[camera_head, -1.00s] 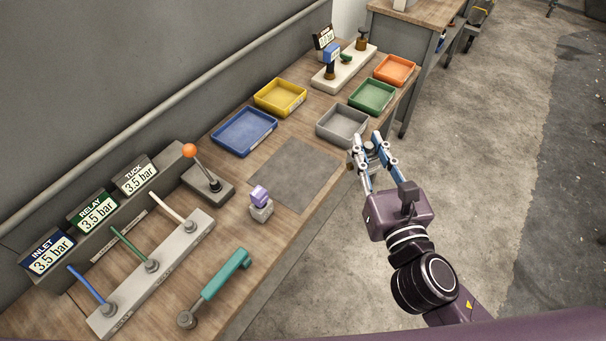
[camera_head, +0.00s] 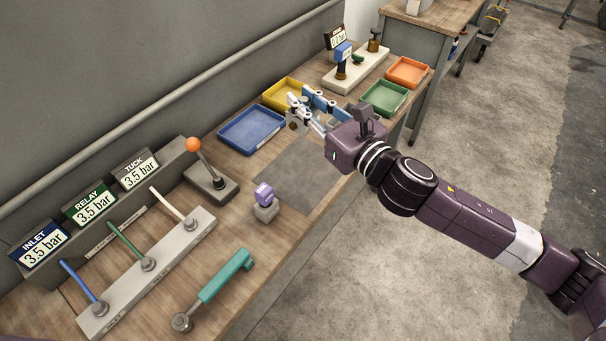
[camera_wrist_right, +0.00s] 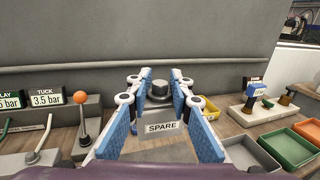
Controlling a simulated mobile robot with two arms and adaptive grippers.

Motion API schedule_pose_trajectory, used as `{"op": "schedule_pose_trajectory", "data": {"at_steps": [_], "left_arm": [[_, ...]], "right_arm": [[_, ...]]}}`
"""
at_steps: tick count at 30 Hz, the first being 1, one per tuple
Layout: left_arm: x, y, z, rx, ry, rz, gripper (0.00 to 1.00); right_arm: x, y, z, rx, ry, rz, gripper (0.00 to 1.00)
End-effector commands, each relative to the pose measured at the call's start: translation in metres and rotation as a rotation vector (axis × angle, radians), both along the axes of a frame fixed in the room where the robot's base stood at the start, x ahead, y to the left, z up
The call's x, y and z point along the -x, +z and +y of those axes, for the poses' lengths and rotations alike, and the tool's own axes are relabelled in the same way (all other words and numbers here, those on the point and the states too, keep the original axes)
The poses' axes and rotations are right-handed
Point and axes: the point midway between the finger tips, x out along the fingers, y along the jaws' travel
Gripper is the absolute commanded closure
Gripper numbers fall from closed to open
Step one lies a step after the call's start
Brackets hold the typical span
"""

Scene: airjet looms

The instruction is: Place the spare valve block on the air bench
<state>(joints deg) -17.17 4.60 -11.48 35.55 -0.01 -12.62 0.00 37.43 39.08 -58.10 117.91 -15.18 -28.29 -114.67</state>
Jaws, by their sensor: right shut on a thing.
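The spare valve block, a grey piece with a round knob on top and a SPARE label (camera_wrist_right: 160,126), sits between the blue-padded fingers of my right gripper (camera_wrist_right: 157,100) in the right wrist view. In the head view my right gripper (camera_head: 307,108) is over the bench, near the yellow and blue trays, and its fingers mostly hide the block. The air bench (camera_head: 240,168) is a wooden-topped table along the wall. A grey mat (camera_head: 300,172) lies on it below and in front of the gripper. I cannot tell whether the block touches anything below. My left gripper is not in view.
A blue tray (camera_head: 252,130), yellow tray (camera_head: 283,92), green tray (camera_head: 384,98) and orange tray (camera_head: 408,72) stand around the gripper. A small purple-topped block (camera_head: 265,203), orange-knobbed lever (camera_head: 208,170), teal wrench (camera_head: 222,280) and three-lever manifold (camera_head: 150,270) occupy the near bench.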

Motion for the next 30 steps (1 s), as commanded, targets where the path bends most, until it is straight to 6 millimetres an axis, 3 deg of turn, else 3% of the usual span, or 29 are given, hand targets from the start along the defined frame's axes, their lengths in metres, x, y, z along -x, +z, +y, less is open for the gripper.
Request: {"op": "schedule_pose_trajectory", "data": {"at_steps": [6,12,30], "left_arm": [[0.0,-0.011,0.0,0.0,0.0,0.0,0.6],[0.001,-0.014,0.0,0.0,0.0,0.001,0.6],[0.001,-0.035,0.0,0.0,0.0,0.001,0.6]], "right_arm": [[-0.024,0.008,0.002,0.001,0.039,-0.007,1.0],[-0.031,0.003,0.002,-0.001,0.048,0.0,1.0],[-0.031,-0.133,0.002,-0.004,0.046,0.002,1.0]]}}
